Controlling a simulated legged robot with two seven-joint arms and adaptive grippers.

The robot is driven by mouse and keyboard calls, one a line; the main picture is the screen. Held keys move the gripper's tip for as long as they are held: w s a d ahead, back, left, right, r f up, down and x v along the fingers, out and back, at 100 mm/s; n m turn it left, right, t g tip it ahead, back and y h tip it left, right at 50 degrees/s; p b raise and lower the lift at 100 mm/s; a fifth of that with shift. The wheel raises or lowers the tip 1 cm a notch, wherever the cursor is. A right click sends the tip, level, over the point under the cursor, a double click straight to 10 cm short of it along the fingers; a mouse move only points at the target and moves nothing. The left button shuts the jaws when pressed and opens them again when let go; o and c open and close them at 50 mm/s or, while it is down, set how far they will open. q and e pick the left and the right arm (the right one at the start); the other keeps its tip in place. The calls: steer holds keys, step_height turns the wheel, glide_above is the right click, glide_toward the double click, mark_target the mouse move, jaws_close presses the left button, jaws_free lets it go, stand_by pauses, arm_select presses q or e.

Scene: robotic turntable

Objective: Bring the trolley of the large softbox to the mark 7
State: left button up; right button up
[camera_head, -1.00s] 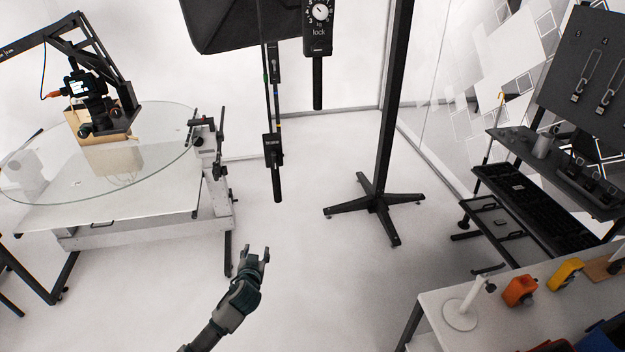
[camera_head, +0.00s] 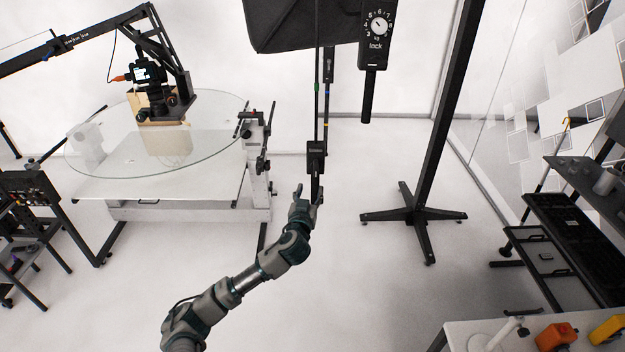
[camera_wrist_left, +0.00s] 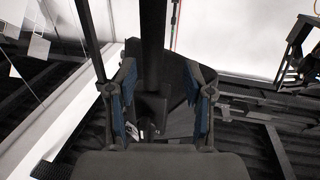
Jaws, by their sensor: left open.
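The large black softbox (camera_head: 295,28) is cut off by the top edge of the head view. Thin rods hang below it, one ending in a dark handle (camera_head: 316,158). A black control box (camera_head: 376,32) with a numbered dial and the word "lock" hangs beside it. My left gripper (camera_head: 308,192) is open at the lower end of the handle; whether it touches cannot be told. In the left wrist view, a dark vertical bar (camera_wrist_left: 152,40) shows between the open blue-padded fingers (camera_wrist_left: 160,105). The trolley and mark 7 are not clearly identifiable. My right gripper is out of view.
A glass turntable (camera_head: 215,150) with a camera on a boom (camera_head: 150,85) stands left. A black stand (camera_head: 415,215) with a cross-shaped foot is right of my arm. A white table (camera_head: 490,325) is at lower right. Floor between them is clear.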

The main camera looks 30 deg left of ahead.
mark_target(317, 185)
arm_select(q)
steer(key=w, duration=0.3)
steer(key=shift+w+r+p, duration=0.3)
steer(key=shift+w+p, duration=0.1)
steer(key=shift+w, duration=0.4)
steer(key=shift+a+f, duration=0.15)
steer(key=shift+a, duration=0.25)
steer(key=shift+c, duration=0.3)
steer(key=shift+a+f, duration=0.1)
steer(key=shift+a, duration=0.15)
steer(key=c, duration=0.8)
steer(key=shift+s+d, duration=0.1)
steer(key=shift+d, duration=0.1)
jaws_close()
steer(key=shift+d, duration=0.1)
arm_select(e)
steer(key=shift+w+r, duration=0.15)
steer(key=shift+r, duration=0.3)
